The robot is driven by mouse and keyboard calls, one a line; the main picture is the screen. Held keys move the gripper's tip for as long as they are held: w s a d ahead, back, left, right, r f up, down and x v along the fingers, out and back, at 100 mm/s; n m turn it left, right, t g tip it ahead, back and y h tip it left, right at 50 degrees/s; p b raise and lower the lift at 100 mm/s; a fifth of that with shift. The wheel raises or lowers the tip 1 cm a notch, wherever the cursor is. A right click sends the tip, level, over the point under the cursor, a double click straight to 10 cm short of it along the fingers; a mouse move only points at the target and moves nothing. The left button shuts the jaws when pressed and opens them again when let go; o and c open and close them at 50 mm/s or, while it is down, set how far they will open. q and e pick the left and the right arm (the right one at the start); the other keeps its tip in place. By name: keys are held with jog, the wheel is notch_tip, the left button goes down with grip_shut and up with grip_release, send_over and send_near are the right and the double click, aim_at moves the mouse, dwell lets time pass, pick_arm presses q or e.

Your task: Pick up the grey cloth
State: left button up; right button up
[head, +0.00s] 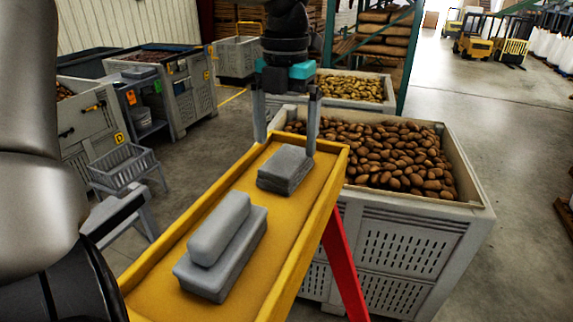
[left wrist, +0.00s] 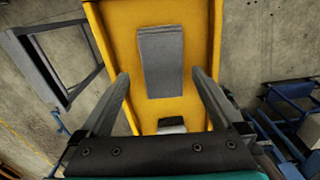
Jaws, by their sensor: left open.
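The grey cloth (head: 286,168) is a folded, layered stack lying flat near the far end of the yellow tray (head: 160,285). It also shows in the left wrist view (left wrist: 161,62), ahead of the fingertips. My left gripper (head: 287,146) points down over the far end of the tray, its two fingers spread wide. In the left wrist view my left gripper (left wrist: 160,73) is open and empty, with the cloth in line with the gap. I cannot tell whether the fingertips touch the tray. My right gripper is in neither view.
A grey block (head: 205,280) with a rounded grey piece (head: 219,228) on top lies nearer in the tray. The tray has raised side rims and a red leg (head: 344,270). A potato crate (head: 405,235) stands close on the right. A grey basket (head: 124,167) is at left.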

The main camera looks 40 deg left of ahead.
aim_at(287, 158)
pick_arm(q)
jog(key=f, duration=0.2)
jog(key=f+p, duration=0.1)
jog(key=f, duration=0.2)
jog(key=shift+s+d, duration=0.1)
jog(key=shift+d, duration=0.1)
jog(key=shift+r, duration=0.1)
jog(key=c, duration=1.2)
jog(key=shift+r, duration=0.1)
